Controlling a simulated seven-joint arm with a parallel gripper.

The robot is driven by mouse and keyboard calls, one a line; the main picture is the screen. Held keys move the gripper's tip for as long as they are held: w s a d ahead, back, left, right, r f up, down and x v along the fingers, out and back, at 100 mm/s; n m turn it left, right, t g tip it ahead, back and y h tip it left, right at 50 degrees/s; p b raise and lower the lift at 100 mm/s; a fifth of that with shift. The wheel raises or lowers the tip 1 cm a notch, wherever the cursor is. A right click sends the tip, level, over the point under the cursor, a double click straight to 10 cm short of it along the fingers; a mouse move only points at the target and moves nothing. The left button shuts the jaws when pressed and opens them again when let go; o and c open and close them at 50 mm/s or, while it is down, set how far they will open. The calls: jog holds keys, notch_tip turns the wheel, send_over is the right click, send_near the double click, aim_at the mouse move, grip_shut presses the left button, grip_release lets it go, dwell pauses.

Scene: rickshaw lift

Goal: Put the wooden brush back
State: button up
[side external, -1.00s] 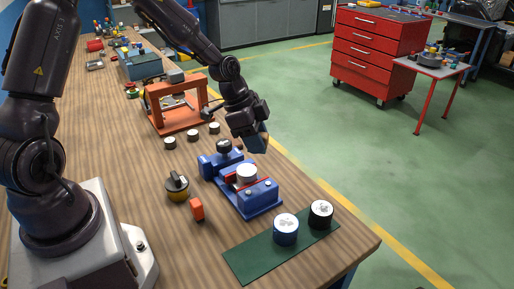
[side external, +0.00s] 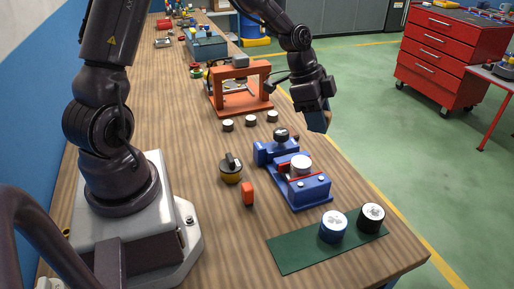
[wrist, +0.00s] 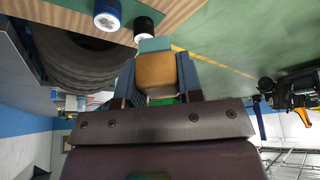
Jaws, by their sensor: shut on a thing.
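My gripper (wrist: 156,88) is shut on a tan, wood-coloured block with a teal-grey end, which I take to be the wooden brush (wrist: 155,74). The blue fingers press on its left and right sides in the wrist view. In the side view my gripper (side external: 318,120) hangs in the air near the bench's right edge, behind and to the right of the blue vise (side external: 305,188). The brush cannot be made out clearly there.
The vise holds a white-topped cylinder (side external: 300,166). Two dark cylinders stand on a green mat (side external: 290,253) at the front. An orange block (side external: 248,194) and a yellow-black knobbed thing (side external: 231,170) stand left of the vise. Behind are small cylinders (side external: 250,121) and an orange frame (side external: 238,90).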

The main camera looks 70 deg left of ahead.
jog(key=shift+a+r, duration=0.2)
jog(key=shift+r, duration=1)
jog(key=s+a+f+n+t+y, duration=0.1)
jog(key=s+a+f+n+y, duration=0.2)
jog(key=a+n, duration=0.7)
jog(key=n+g+y, duration=0.1)
jog(key=n+y, duration=0.2)
jog(key=n, duration=0.5)
send_over(240, 145)
jog(key=s, duration=0.1)
jog(key=f, duration=0.9)
jog(key=d+f, duration=0.1)
jog(key=f, duration=0.3)
jog(key=shift+f, duration=0.35)
jog(key=shift+a+f, duration=0.1)
jog(key=shift+f, duration=2)
jog(key=shift+f, duration=0.1)
jog(key=o, duration=0.9)
